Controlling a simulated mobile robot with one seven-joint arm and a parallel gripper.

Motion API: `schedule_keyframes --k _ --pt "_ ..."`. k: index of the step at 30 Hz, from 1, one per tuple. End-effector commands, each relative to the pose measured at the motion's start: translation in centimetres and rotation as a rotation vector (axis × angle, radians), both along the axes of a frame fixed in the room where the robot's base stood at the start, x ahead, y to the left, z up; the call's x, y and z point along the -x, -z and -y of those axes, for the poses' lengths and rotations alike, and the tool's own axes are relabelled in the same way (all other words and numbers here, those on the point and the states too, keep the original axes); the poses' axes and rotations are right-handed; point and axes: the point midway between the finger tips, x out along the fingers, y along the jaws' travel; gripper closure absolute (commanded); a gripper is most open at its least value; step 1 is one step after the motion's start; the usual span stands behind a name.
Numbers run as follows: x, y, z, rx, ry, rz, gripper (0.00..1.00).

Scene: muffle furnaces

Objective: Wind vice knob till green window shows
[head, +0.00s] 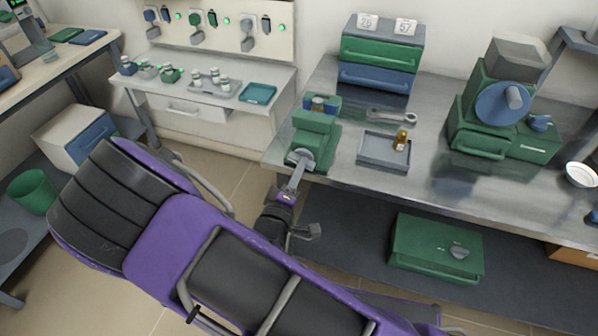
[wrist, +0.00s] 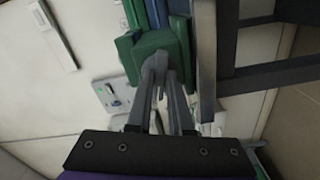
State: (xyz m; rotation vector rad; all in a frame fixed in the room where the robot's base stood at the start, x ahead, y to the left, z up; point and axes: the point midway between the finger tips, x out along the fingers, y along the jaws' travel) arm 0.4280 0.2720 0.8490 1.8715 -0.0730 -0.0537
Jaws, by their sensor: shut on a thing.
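The green vice (head: 313,125) stands at the left front corner of the metal bench, with a small block (head: 318,103) between its upper parts. Its round grey knob (head: 299,158) faces front. My gripper (head: 299,168) reaches up to the knob from below and is shut on it. In the wrist view the gripper fingers (wrist: 161,75) run close together up to the green vice body (wrist: 155,50); the knob is mostly hidden by the fingers there. I cannot make out a green window on the vice in either view.
On the metal bench (head: 345,180), a wrench (head: 391,116) and a grey tray (head: 372,151) with an amber bottle (head: 401,140) lie right of the vice. Green and blue drawers (head: 378,62) stand behind. A green machine (head: 490,120) is further right. A green case (head: 436,250) sits below.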

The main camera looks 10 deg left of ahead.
Motion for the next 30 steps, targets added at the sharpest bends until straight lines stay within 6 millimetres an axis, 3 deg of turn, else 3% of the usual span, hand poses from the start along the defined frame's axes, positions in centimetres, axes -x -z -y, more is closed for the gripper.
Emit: schedule_keyframes --k 30 --pt "-0.14 0.26 -0.15 -0.962 0.002 0.078 1.00"
